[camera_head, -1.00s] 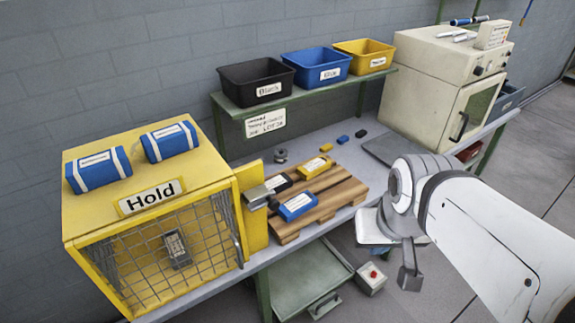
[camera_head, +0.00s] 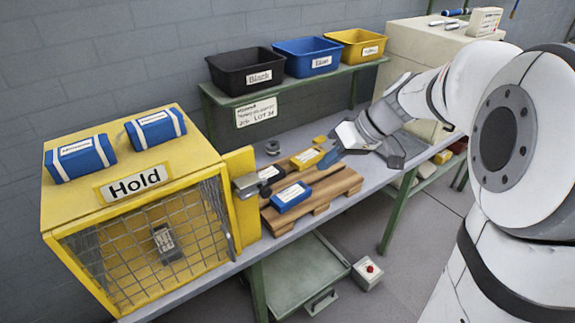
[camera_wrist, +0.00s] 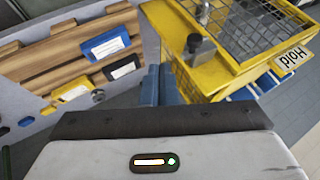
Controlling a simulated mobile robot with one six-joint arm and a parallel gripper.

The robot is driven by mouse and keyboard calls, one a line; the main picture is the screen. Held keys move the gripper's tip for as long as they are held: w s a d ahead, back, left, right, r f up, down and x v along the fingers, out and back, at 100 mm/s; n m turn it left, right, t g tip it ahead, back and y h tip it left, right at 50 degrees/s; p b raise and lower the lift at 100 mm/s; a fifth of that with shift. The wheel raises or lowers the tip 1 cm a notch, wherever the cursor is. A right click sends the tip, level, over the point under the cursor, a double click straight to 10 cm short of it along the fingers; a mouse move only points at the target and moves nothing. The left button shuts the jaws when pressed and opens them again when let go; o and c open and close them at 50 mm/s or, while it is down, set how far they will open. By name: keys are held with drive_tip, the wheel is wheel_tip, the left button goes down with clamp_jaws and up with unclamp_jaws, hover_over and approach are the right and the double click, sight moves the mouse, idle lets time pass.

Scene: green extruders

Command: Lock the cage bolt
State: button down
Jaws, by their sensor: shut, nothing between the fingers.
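The yellow cage (camera_head: 170,165) marked "Hold" stands at the left end of the bench. Its wire mesh front (camera_head: 130,260) appears closed. A grey metal bolt (camera_head: 247,185) sits at the cage's right side, by an upright yellow plate (camera_head: 240,162). In the wrist view the bolt (camera_wrist: 199,48) shows on the yellow frame, ahead of the fingers and to their right. I cannot tell whether the bolt is engaged. My gripper (camera_head: 328,160) is shut and empty, above the right part of the wooden pallet, apart from the bolt. Its bluish fingers (camera_wrist: 160,85) show in the wrist view.
The wooden pallet (camera_head: 335,188) carries blue, black and yellow packs. Two blue packs lie on the cage roof. A shelf behind holds black (camera_head: 247,78), blue (camera_head: 308,59) and yellow (camera_head: 357,47) bins. A cream machine (camera_head: 410,40) stands at the back right, partly behind my arm.

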drive_tip(key=shift+w, duration=0.3)
drive_tip(key=a+f+p, duration=0.3)
drive_tip(key=a+f, duration=0.4)
drive_tip(key=a, duration=0.2)
drive_tip(key=shift+s+a, duration=0.15)
drive_tip(key=shift+a, duration=0.2)
